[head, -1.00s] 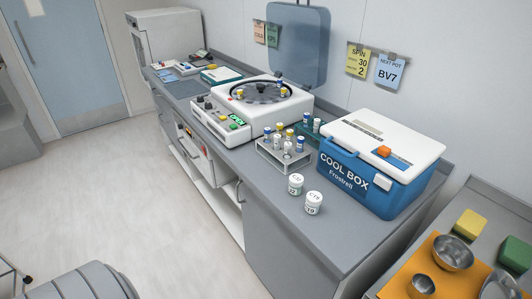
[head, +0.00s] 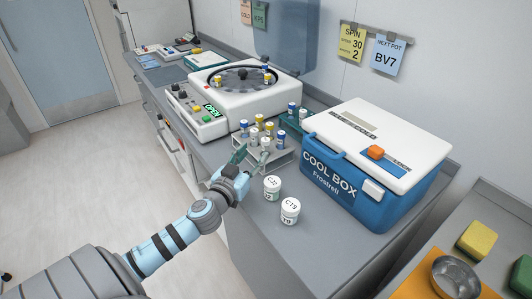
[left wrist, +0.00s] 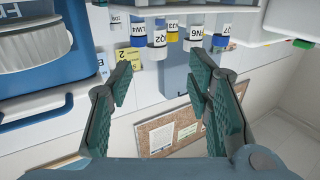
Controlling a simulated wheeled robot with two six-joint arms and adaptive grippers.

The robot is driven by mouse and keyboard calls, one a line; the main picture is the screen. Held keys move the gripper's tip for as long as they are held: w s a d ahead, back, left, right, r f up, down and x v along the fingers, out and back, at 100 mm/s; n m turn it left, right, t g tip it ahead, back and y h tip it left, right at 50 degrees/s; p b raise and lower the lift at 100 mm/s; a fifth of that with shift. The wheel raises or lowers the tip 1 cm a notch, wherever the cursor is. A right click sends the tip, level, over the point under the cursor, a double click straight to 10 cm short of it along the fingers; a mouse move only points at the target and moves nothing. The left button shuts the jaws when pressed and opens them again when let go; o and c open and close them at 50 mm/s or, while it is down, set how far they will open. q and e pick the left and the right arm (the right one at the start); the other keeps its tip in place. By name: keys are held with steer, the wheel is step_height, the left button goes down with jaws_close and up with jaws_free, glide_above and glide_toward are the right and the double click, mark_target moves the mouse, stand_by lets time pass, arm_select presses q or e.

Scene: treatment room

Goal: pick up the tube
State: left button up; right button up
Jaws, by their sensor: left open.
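A white rack (head: 283,160) holds several upright tubes with blue, yellow and white caps on the counter. My left gripper (head: 245,157) is open at the rack's near left side, its fingers close to the front tubes. In the left wrist view the scene appears upside down. There, a white-capped tube (left wrist: 159,36) shows above the gap between the open fingers (left wrist: 160,82), with a blue-capped tube (left wrist: 137,30) and a yellow-capped tube (left wrist: 173,28) near it. Nothing is between the fingers. Which tube is meant cannot be told. My right gripper is not in view.
Two white pots (head: 272,188) (head: 290,211) stand just right of my left gripper. A blue cool box (head: 345,185) with a white lid is to the right of the rack. An open centrifuge (head: 225,105) holding tubes stands behind. Another teal rack (head: 290,124) is behind the white one.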

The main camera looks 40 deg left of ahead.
mark_target(263, 143)
arm_select(q)
steer(key=shift+w+a+r+p, duration=0.1)
steer(key=shift+w+r+p, duration=0.05)
steer(key=shift+w, duration=0.45)
steer(key=shift+w+a+r+p, duration=0.1)
steer(key=shift+w+r+p, duration=0.05)
steer(key=shift+w, duration=0.4)
steer(key=p+x, duration=0.2)
steer(key=x, duration=0.3)
steer(key=shift+w+d, duration=0.1)
steer(key=shift+w, duration=0.3)
steer(key=shift+c, duration=1.2)
steer(key=c, duration=0.8)
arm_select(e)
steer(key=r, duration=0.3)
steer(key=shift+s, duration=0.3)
